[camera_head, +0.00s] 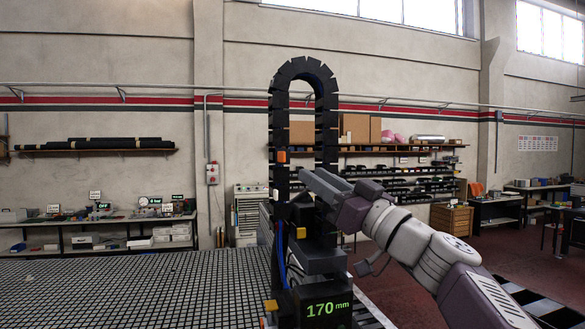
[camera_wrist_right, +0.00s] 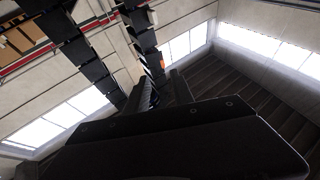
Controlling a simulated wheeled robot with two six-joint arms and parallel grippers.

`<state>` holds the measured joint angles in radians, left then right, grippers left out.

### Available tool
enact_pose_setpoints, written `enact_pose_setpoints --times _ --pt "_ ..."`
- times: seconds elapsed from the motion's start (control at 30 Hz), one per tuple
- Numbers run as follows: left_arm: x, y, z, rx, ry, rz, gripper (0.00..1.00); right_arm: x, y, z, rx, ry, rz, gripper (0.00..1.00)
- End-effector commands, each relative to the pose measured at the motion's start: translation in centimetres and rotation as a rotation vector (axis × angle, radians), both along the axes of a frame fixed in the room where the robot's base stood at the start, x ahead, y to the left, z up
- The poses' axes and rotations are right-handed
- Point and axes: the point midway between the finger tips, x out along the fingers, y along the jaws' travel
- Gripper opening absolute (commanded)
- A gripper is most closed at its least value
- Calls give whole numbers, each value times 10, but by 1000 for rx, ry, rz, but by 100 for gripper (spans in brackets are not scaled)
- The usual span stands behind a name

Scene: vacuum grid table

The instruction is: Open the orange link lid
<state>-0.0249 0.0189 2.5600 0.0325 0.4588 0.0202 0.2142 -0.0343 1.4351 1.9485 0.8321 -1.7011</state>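A tall black cable chain (camera_head: 276,120) stands upright in the head view and bends over in an arch. An orange link lid (camera_head: 281,157) sits on the outer face of its left run. My right gripper (camera_head: 304,178) reaches in from the right at the chain, a little below that lid's height. In the wrist view my right gripper (camera_wrist_right: 162,82) has its two fingers apart with nothing seen between them. A small orange piece (camera_wrist_right: 162,63) shows just beyond the fingertips; I cannot tell whether they touch it. My left gripper is not in view.
Shelves and workbenches line the far wall. A blue cable (camera_head: 281,255) hangs beside the carriage.

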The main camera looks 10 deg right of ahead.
Motion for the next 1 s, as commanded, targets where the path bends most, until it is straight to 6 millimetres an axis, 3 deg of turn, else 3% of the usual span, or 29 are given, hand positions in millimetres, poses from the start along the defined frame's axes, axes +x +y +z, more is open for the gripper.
enact_pose_setpoints --times 0.03,0.1,0.33,0.73,0.83,1.0 --pt "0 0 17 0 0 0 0 7 6 13 1 3 6 29" --pt "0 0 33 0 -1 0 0 19 15 21 1 3 6 29" --pt "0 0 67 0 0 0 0 51 37 34 2 3 2 29" --pt "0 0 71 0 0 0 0 60 43 32 1 0 0 29" --pt "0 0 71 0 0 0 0 60 43 32 1 0 0 1" --pt "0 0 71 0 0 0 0 60 43 32 1 0 1 0"
